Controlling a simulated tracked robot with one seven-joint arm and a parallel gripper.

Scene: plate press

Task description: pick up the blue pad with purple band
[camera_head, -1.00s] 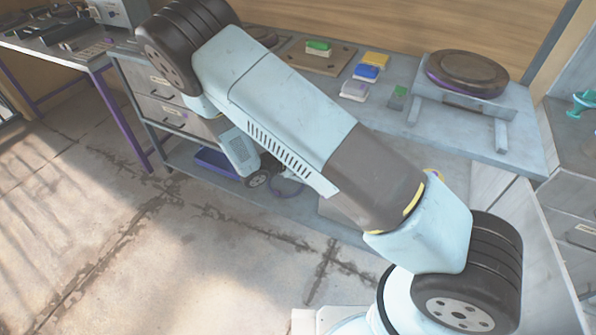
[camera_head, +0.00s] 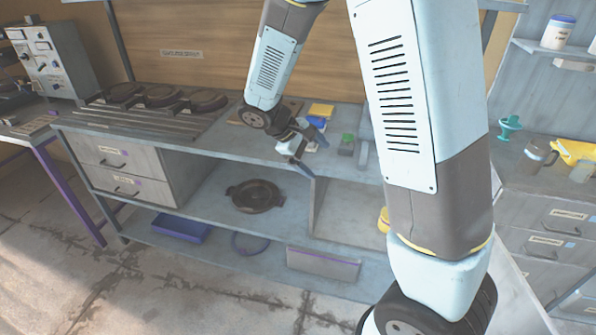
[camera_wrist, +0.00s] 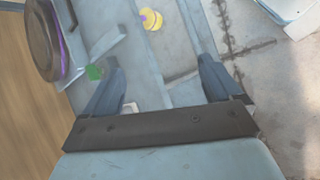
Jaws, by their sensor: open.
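A blue pad (camera_head: 317,122) lies on the bench top in the head view, in front of a yellow pad (camera_head: 321,109) and just behind my gripper (camera_head: 298,152). I cannot make out a purple band on it. My gripper is open and hangs near the bench's front edge. In the wrist view, the spread fingers of my gripper (camera_wrist: 160,68) have grey bench surfaces between them. A small pale piece (camera_wrist: 130,107) shows beside the left finger; I cannot tell which pad it is. The blue pad is not clearly visible there.
Round dark plates (camera_head: 180,97) stand at the bench's left. A dark round pan (camera_head: 255,195) lies below, on the shelf. A round press plate (camera_wrist: 40,42) is at the wrist view's upper left.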

